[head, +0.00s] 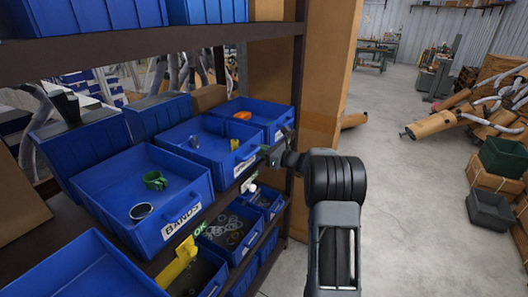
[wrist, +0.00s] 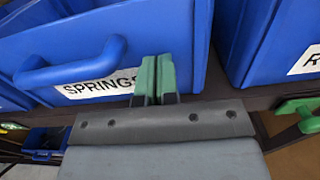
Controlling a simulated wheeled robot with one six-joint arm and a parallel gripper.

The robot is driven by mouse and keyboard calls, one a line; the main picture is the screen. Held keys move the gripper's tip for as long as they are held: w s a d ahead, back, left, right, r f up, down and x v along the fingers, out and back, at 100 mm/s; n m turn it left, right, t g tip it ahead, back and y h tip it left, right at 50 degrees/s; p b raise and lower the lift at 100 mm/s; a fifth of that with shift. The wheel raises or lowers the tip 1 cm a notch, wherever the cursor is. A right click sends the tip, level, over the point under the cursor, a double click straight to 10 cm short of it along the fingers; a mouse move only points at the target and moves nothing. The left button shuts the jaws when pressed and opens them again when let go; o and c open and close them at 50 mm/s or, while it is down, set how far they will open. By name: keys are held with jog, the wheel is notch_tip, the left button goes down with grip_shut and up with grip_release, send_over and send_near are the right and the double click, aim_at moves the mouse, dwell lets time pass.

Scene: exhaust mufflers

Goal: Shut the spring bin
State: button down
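The spring bin (wrist: 195,45) is a blue open-topped bin with a white "SPRINGS" label (wrist: 98,84) and a blue handle (wrist: 70,65) on its front. In the head view it appears to be the middle blue bin (head: 180,137) of the row, holding small ring-like and yellow pieces. My gripper (wrist: 153,72) has green fingertips close together, with nothing visible between them. It is at the bin's front, right of the handle and over the label's right end. I cannot tell whether it touches. In the head view my gripper (head: 270,154) is at that bin's right front corner.
The "BANDS" bin (head: 170,228) is nearer, and another blue bin (head: 282,121) with an orange piece is farther along. Smaller bins (head: 232,235) sit below. A green piece (wrist: 303,112) is at the right in the wrist view. Open floor (head: 410,210) lies right.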

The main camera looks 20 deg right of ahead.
jog(key=shift+a+r, duration=0.1)
jog(key=shift+r, duration=0.1)
jog(key=b+v, duration=0.2)
jog(key=v, duration=1.2)
jog(key=shift+f, duration=0.15)
